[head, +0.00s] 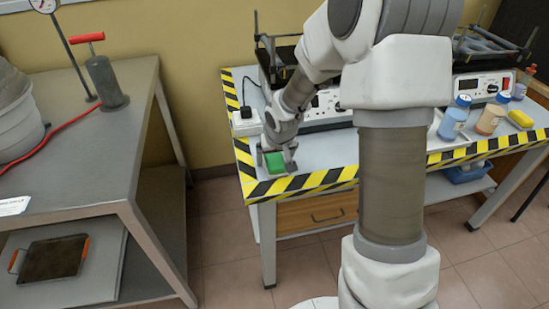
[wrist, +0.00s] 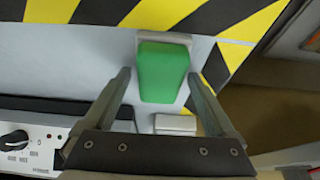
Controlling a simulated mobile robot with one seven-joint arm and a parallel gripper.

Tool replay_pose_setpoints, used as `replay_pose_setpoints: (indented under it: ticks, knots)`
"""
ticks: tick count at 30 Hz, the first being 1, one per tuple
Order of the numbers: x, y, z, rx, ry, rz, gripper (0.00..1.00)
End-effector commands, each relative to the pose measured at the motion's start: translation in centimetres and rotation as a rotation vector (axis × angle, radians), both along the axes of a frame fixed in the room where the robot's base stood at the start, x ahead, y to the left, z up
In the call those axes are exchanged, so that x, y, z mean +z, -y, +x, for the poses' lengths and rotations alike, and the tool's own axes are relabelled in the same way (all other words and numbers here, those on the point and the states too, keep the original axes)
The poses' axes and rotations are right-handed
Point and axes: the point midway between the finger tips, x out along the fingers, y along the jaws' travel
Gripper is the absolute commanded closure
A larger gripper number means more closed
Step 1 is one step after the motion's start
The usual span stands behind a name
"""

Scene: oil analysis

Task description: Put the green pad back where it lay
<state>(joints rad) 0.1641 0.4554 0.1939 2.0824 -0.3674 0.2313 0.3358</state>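The green pad (head: 275,162) is at the front left corner of the striped bench, between the fingers of my gripper (head: 277,155). In the wrist view the green pad (wrist: 162,72) lies between and just beyond the two fingertips of my gripper (wrist: 160,76). The fingers stand apart, with a gap visible on the left side of the pad; contact on the right is hard to tell. A pale grey piece (wrist: 166,37) shows at the pad's far end, partly covered by it. What lies under the pad is hidden.
The bench (head: 232,92) has a yellow-black striped border. A white box (head: 246,123) stands just behind my gripper, and an instrument with sockets (head: 325,103) is to the right. Bottles (head: 453,118) and a yellow sponge (head: 520,119) are farther right. A grey table (head: 60,140) stands left.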

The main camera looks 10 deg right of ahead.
Motion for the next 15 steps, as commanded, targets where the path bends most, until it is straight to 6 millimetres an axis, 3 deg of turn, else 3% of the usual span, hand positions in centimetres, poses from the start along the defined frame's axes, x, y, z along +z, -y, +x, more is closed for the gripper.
replay_pose_setpoints:
  ticks: [10, 15]
  knots:
    - [0.3, 0.0, 0.0, 0.000, 0.000, 0.000, 0.00]
    - [2.7, 0.0, -0.7, -0.001, 0.004, 0.000, 0.00]
